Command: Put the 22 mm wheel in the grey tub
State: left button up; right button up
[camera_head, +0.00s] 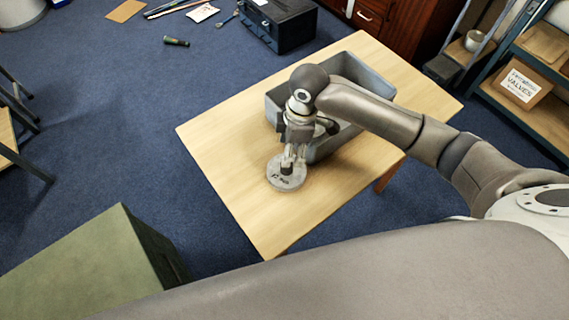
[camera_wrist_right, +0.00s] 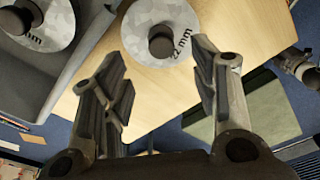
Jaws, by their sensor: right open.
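The 22 mm wheel (camera_head: 284,184) is a round grey disc lying on the wooden table, outside the tub. In the right wrist view the wheel (camera_wrist_right: 158,20) shows its "22 mm" lettering and a dark-topped central hub. The grey tub (camera_head: 328,148) stands beside it on the table, partly hidden by my right arm. My right gripper (camera_head: 290,157) is just above the wheel, pointing down. In the right wrist view my right gripper (camera_wrist_right: 160,75) has its fingers wide apart with nothing between them. My left gripper is not in view.
Another wheel (camera_wrist_right: 48,30) marked "mm" lies inside the tub; its number is hidden. The table's (camera_head: 225,150) left part is bare. A green box (camera_head: 80,265) stands at lower left. A dark toolbox (camera_head: 278,22) and several tools lie on the blue floor behind.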

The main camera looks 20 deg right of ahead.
aim_at(287, 169)
jog(key=f, duration=0.2)
jog(key=shift+s+a+f, duration=0.2)
jog(key=shift+a+f, duration=0.05)
jog(key=shift+f, duration=0.1)
jog(key=shift+w+f, duration=0.1)
jog(key=shift+f, duration=0.2)
jog(key=f, duration=0.1)
jog(key=f+p, duration=0.1)
jog(key=f, duration=0.2)
jog(key=shift+w+a, duration=0.1)
jog(key=shift+a, duration=0.25)
jog(key=shift+f, duration=0.3)
jog(key=shift+c, duration=1.5)
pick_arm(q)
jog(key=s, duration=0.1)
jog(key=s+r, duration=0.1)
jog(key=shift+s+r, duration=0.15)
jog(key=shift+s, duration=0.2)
pick_arm(e)
jog(key=shift+w, duration=0.1)
grip_shut()
